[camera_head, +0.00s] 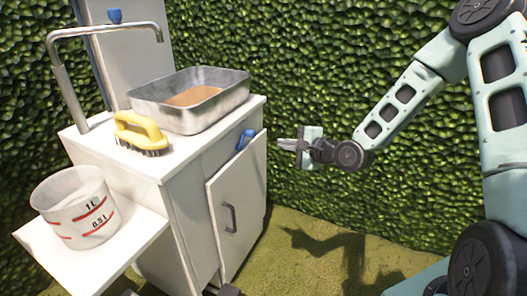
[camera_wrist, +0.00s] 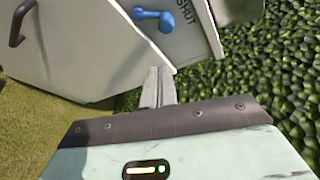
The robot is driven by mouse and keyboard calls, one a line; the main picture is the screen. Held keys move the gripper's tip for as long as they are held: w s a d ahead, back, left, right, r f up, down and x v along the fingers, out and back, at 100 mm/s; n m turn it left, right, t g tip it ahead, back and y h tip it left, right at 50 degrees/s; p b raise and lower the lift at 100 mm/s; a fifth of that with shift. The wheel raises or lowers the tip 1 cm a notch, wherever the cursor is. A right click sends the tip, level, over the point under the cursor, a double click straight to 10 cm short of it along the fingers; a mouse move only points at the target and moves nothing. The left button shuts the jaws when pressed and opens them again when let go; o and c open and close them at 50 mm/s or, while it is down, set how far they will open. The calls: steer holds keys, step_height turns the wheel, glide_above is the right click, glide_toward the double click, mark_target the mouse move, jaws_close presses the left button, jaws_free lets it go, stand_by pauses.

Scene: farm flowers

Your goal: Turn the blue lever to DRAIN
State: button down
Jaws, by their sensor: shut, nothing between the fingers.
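The blue lever (camera_head: 245,139) is on the upper front of the white cabinet, above the door, in the head view. In the wrist view the blue lever (camera_wrist: 156,17) lies near the top, its handle pointing left from a rounded hub. The word SHUT is printed on the panel to the right of the hub; a DRAIN mark is not visible. My gripper (camera_head: 283,145) is to the right of the lever and apart from it, pointing left. In the wrist view its shut fingers (camera_wrist: 158,84) are below the lever, with nothing between them.
The cabinet door (camera_head: 238,205) has a dark handle and stands slightly proud of the front. On top are a metal basin (camera_head: 190,103) with brown liquid, a yellow brush (camera_head: 141,132) and a faucet (camera_head: 105,32). A measuring jug (camera_head: 77,208) stands on the side shelf. A hedge is behind.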

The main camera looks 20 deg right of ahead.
steer(key=shift+w+d+f+m+t, duration=0.2)
steer(key=shift+d+m+t, duration=0.15)
steer(key=shift+d+m, duration=0.25)
steer(key=shift+w+d+f+m+t, duration=0.15)
steer(key=shift+d+m+t, duration=0.25)
steer(key=shift+d, duration=0.25)
steer(key=shift+b, duration=0.3)
steer(key=w+a+b, duration=0.3)
steer(key=w+a, duration=0.3)
steer(key=shift+w+a+b, duration=0.3)
steer(key=shift+w, duration=0.05)
